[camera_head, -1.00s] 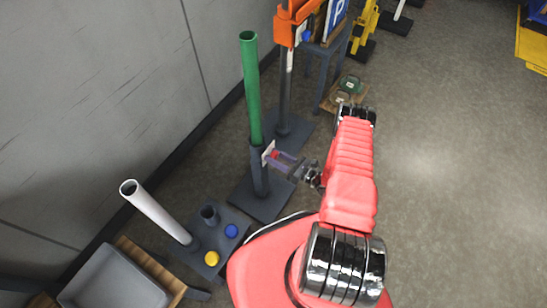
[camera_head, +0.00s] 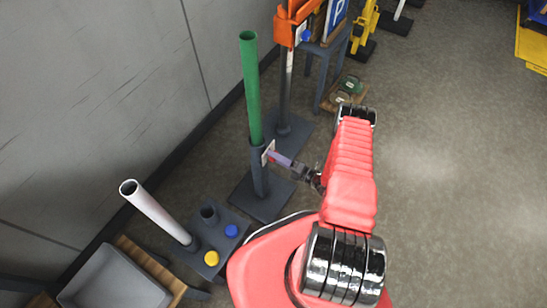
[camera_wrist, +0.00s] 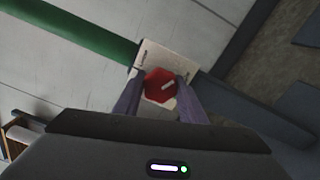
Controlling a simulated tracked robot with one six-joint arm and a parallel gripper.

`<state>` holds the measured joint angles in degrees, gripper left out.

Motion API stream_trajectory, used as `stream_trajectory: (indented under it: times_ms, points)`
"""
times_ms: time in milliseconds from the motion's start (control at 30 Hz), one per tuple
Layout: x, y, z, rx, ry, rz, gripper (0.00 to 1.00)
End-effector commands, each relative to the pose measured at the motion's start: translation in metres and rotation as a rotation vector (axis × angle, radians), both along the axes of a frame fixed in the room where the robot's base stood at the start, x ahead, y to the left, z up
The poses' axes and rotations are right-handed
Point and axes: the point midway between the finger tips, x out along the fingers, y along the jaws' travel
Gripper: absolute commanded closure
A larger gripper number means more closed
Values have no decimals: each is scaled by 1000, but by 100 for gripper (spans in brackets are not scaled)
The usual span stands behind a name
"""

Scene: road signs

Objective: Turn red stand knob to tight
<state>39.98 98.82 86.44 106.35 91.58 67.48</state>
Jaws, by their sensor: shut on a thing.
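The red knob (camera_wrist: 159,86) sits on a pale plate (camera_wrist: 150,56) in the wrist view. It carries a light pointer mark that runs slantwise, up to the right. The plate is fixed to the dark stand (camera_head: 259,178), which holds a green pole (camera_head: 250,90) upright in the head view. My gripper (camera_head: 274,157) reaches the plate from the right. In the wrist view its purple fingers (camera_wrist: 158,94) are shut on the knob, one on each side. The plate's lettering is too small to read.
A white pole (camera_head: 155,212) leans left of the stand, by a dark base with a blue knob (camera_head: 231,231) and a yellow knob (camera_head: 211,258). A grey bin (camera_head: 115,282) is at lower left. An orange-topped post (camera_head: 290,30) stands behind. Floor at right is clear.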

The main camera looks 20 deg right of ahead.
Motion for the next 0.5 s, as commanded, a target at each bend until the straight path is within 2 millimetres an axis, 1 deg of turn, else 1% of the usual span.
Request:
stream_trajectory:
  times_ms: [33, 500]
  points:
    - [-2, 2, -4, 34, 35, 2, 85]
    - [-2, 2, -5, 405, 281, -1, 85]
